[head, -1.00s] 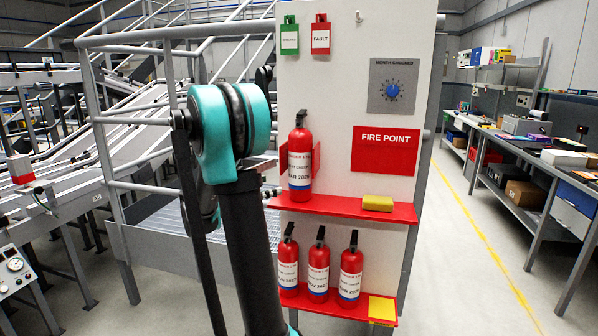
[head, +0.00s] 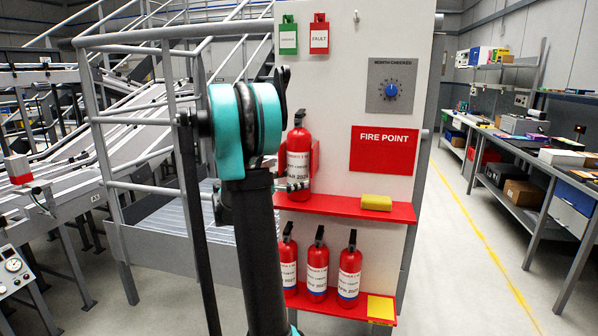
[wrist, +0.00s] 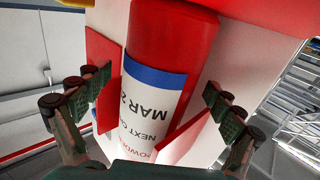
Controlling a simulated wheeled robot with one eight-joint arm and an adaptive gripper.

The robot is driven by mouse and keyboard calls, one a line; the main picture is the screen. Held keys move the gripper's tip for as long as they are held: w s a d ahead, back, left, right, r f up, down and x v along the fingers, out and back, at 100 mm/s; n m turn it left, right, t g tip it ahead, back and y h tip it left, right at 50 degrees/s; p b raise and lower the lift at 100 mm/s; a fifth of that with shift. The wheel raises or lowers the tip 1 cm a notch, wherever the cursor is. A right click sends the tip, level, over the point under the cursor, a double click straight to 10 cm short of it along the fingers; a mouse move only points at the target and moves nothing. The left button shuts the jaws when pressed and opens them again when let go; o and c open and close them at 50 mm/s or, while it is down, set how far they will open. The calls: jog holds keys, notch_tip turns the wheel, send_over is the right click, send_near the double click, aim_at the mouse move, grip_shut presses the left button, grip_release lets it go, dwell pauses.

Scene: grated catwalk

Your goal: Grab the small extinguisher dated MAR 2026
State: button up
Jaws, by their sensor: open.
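A red extinguisher (head: 298,147) with a black top and a white and blue label stands upright on the upper red shelf of the white panel. In the wrist view the same extinguisher (wrist: 165,97) appears upside down; its label shows "MAR 2" and "NEXT", the rest of the date being cut off by the curve. My gripper (wrist: 157,94) is open, with one padded finger on each side of the extinguisher and visible gaps. In the head view my arm hides most of the gripper; a finger shows at the extinguisher's lower label.
Red upright plates (wrist: 104,80) flank the extinguisher. Three similar extinguishers (head: 318,264) stand on the lower shelf, their dates too small to read surely. A yellow block (head: 376,202) lies on the upper shelf (head: 345,208). A metal railing (head: 110,150) stands left.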

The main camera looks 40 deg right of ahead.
jog(key=c, duration=1.9)
jog(key=shift+r, duration=0.1)
jog(key=shift+c, duration=0.4)
